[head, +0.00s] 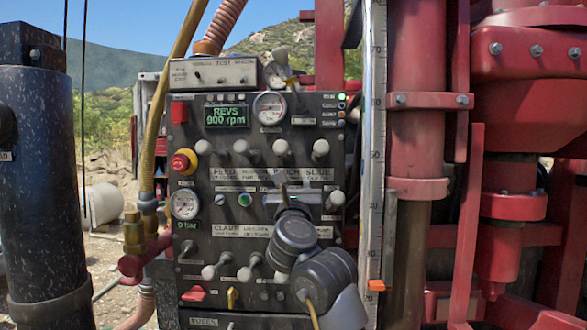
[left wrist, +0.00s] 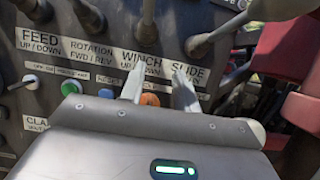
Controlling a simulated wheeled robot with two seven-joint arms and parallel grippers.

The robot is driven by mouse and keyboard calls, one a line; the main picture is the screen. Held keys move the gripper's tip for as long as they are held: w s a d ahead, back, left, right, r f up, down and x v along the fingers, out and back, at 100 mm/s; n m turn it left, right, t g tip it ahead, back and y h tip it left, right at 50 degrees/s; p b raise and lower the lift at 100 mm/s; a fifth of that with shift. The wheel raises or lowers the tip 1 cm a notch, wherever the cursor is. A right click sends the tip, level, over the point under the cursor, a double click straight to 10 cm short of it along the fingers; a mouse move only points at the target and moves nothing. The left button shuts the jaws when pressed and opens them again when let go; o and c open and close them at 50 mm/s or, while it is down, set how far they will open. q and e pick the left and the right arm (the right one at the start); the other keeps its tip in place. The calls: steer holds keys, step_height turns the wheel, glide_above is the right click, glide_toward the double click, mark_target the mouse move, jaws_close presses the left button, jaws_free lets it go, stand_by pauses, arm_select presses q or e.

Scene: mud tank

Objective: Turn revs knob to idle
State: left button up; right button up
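The dark control panel (head: 210,260) fills the middle of the head view. Its green display (head: 226,116) reads REVS 900 rpm. My left gripper (head: 284,190) is in front of the panel below the WINCH and SLIDE labels. In the left wrist view its two fingers (left wrist: 159,90) are apart, with an orange knob (left wrist: 149,99) partly visible between them. I cannot tell whether the fingers touch it. No readable label shows which knob sets the revs. My right gripper is not in view.
A green button (left wrist: 70,88) and a blue button (left wrist: 105,93) are left of the fingers. Levers with pale round knobs (head: 320,148) stick out above and below. A red emergency button (head: 184,161) is at the panel's left. Red machinery (head: 415,120) stands close on the right.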

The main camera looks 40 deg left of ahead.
arm_select(q)
steer(key=s+d+r, duration=0.6)
steer(key=s, duration=0.2)
steer(key=shift+s+d+p, duration=0.25)
steer(key=shift+s+p, duration=0.1)
steer(key=shift+p, duration=0.05)
steer(key=shift+r, duration=0.1)
